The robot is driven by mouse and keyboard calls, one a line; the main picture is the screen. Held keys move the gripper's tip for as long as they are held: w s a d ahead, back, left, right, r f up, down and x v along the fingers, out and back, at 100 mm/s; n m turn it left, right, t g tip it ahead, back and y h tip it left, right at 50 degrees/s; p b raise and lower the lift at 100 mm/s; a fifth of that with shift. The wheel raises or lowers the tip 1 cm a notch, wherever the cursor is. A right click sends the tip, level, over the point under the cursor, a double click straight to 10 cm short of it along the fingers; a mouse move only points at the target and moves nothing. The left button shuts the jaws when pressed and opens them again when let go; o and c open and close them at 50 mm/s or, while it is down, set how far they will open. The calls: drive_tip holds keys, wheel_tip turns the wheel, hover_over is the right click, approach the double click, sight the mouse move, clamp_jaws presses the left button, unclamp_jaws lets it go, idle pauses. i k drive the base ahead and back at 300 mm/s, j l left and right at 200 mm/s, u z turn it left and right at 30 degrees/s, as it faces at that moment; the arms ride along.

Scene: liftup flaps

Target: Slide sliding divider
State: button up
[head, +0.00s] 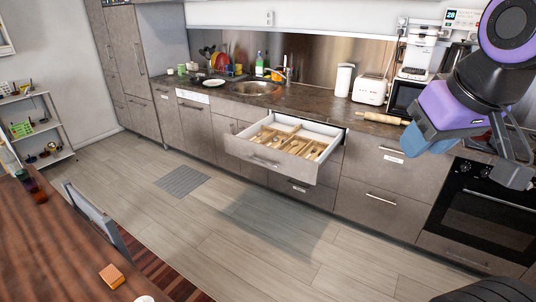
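An open drawer (262,157) juts out from the lower cabinets below the counter, in the middle of the head view. Inside it is a light wooden organiser with a divider (283,136) and several compartments holding small items. Which piece slides is too small to tell. My gripper (514,172) is at the upper right, well to the right of the drawer and touching nothing that I can see. Its grey fingers are partly seen against the oven, and their gap is unclear.
The counter (325,110) carries a rolling pin (385,118), a toaster (370,89) and a coffee machine. An oven (478,215) stands at the right. A wooden table (60,255) and a chair (95,220) are at lower left. The floor before the drawer is clear.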

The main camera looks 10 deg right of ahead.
sight(299, 127)
drive_tip(key=z, duration=0.35)
drive_tip(key=i, duration=1.6)
drive_tip(key=i+u, duration=0.3)
drive_tip(key=i+l+u, duration=0.3)
drive_tip(key=i, duration=0.15)
